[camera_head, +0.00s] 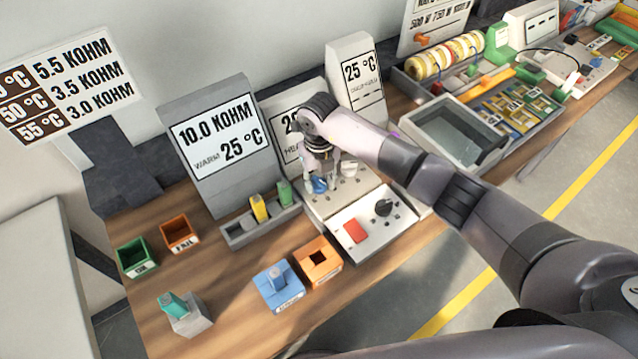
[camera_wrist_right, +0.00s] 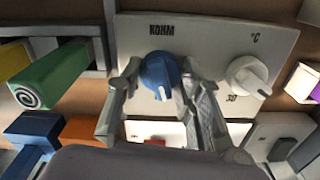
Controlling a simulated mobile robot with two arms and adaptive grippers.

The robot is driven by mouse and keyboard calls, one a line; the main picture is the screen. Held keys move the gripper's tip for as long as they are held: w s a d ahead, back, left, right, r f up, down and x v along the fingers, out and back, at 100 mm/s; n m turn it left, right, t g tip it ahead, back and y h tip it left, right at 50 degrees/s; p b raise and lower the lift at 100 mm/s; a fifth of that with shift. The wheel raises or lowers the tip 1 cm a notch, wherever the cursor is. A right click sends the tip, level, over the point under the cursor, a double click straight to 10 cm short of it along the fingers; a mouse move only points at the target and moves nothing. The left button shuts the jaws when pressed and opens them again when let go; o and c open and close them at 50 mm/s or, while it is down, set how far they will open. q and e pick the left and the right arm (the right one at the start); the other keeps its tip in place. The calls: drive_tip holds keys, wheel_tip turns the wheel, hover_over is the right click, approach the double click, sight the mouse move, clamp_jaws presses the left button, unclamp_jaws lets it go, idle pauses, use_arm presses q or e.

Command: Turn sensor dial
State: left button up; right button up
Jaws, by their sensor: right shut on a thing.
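The blue dial (camera_wrist_right: 160,76), marked KOHM, sits on a pale sensor panel (camera_wrist_right: 215,38). A white dial (camera_wrist_right: 248,76), marked °C, is on the same panel to its right. My right gripper (camera_wrist_right: 160,92) has a finger on each side of the blue dial and is shut on it. In the head view my right gripper (camera_head: 320,180) reaches down over the panel, and the blue dial (camera_head: 318,186) shows just below it. A grey display (camera_head: 217,140) reads 10.0 KOHM, WARM 25 °C. My left gripper is not in view.
A white box (camera_head: 372,227) with a red switch and black knob stands in front of the panel. A grey holder (camera_head: 262,226) with yellow and green pieces is left. Blue (camera_head: 278,288) and orange (camera_head: 319,262) boxes stand forward. A sign (camera_head: 70,75) lists resistances.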

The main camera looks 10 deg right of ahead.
sight(319, 180)
drive_tip(key=n+b, duration=0.4)
drive_tip(key=shift+w+f, duration=0.1)
drive_tip(key=shift+f, duration=0.1)
drive_tip(key=shift+r+n+b, duration=0.2)
drive_tip(key=shift+n+b, duration=1.1)
drive_tip(key=shift+b, duration=0.1)
drive_tip(key=o, duration=1.2)
drive_tip(key=shift+c, duration=0.2)
drive_tip(key=shift+r, duration=0.3)
wheel_tip(319, 180, up, 12)
drive_tip(key=shift+f, duration=0.25)
